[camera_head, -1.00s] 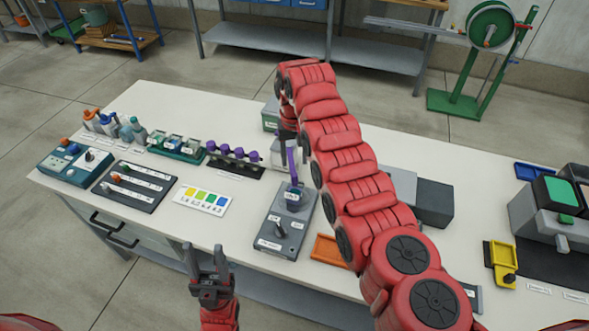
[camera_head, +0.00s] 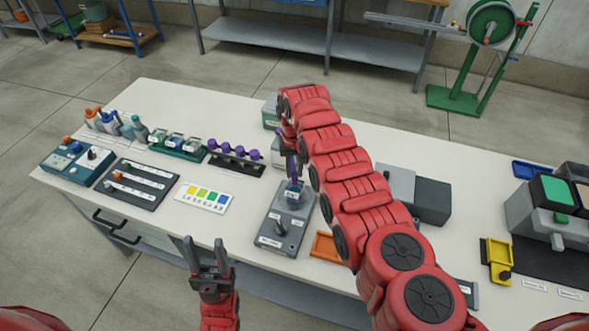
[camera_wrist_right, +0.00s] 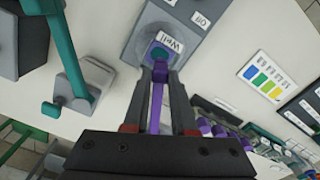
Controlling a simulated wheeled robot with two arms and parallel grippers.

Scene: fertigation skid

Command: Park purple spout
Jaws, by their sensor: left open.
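The purple spout (camera_head: 293,166) is a slim purple piece at the tip of my right arm in the head view. In the right wrist view it is a long purple strip (camera_wrist_right: 157,110) between the two fingers. My right gripper (camera_wrist_right: 160,76) appears shut on it. I cannot tell whether the spout touches the well. My left gripper (camera_head: 207,262) is open and empty in front of the table's front edge.
A rack with purple knobs (camera_head: 239,152), a color card (camera_head: 205,197) and a slider panel (camera_head: 137,184) lie left of the box. An orange tray (camera_head: 324,245) is at right. A teal arm on a grey block (camera_wrist_right: 82,85) stands nearby in the wrist view.

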